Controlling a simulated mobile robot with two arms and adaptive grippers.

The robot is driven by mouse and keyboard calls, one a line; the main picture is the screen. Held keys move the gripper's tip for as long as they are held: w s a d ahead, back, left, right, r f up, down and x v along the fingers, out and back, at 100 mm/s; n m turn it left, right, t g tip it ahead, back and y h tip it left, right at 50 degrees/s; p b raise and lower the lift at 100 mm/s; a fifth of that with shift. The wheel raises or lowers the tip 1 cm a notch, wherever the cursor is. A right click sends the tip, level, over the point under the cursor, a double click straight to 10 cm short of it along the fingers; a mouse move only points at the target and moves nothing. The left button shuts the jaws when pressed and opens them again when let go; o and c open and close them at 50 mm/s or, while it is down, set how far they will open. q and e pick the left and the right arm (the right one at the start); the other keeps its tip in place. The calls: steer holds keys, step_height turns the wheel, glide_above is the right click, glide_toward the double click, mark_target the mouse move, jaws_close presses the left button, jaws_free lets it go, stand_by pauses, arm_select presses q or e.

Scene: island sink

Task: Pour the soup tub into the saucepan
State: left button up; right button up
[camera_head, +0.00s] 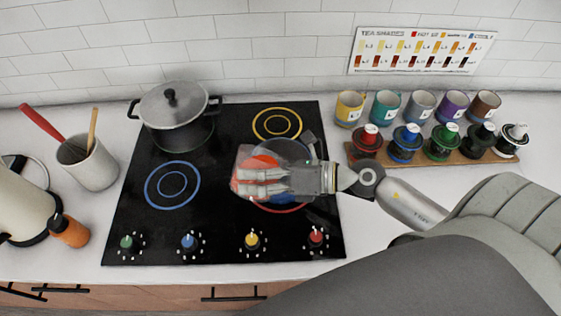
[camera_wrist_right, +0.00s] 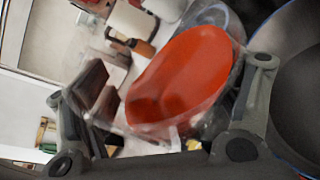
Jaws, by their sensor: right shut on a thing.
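My right gripper (camera_head: 250,181) is over the front right of the cooktop in the head view, shut on the soup tub (camera_head: 265,160). The tub is clear-walled with orange-red soup inside. It also shows between the fingers in the right wrist view (camera_wrist_right: 182,75); its exact tilt is hard to tell. A greyish round shape (camera_head: 290,150), seemingly the saucepan, shows behind and under the gripper on the red-ringed burner. The gripper and tub hide much of it. My left gripper is in neither view.
A lidded grey pot (camera_head: 174,115) stands at the back left of the black cooktop (camera_head: 140,215). A utensil crock (camera_head: 90,165) and an orange bottle (camera_head: 70,231) stand left. Several colored cups and a wooden rack (camera_head: 400,160) line the right counter. The blue-ringed burner is bare.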

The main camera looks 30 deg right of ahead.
mark_target(265, 156)
steer(key=shift+w+m+y+b, duration=0.1)
steer(key=shift+m+y+b, duration=0.2)
steer(key=shift+b, duration=0.15)
steer(key=shift+d+r, duration=0.1)
steer(key=shift+r, duration=0.05)
steer(key=shift+r+m+y+b, duration=0.3)
steer(key=shift+r+m+b, duration=0.1)
steer(key=shift+m, duration=0.2)
steer(key=shift+w+d+f+m+y+b, duration=0.15)
steer(key=shift+f+m+y+b, duration=0.15)
steer(key=shift+m+b, duration=0.6)
stand_by(0.7)
steer(key=shift+d+r+m+t+y+b, duration=0.2)
steer(key=shift+r+m+t+y+b, duration=0.15)
steer(key=shift+r+m, duration=0.25)
stand_by(0.7)
steer(key=shift+w+d+f+m+y+b, duration=0.2)
steer(key=shift+w+d+m+b, duration=0.1)
steer(key=shift+d+m, duration=0.15)
steer(key=shift+w+d+f+m+y+b, duration=0.1)
steer(key=shift+w+d+f+m+b, duration=0.1)
steer(key=shift+w+d+m+b, duration=0.2)
stand_by(0.4)
steer(key=shift+d+r+t+p, duration=0.1)
steer(key=shift+r+t+p, duration=0.15)
steer(key=shift+r+p, duration=0.1)
steer(key=shift+d+r+m+p, duration=0.1)
steer(key=shift+r+m+p, duration=0.3)
steer(key=shift+m, duration=0.15)
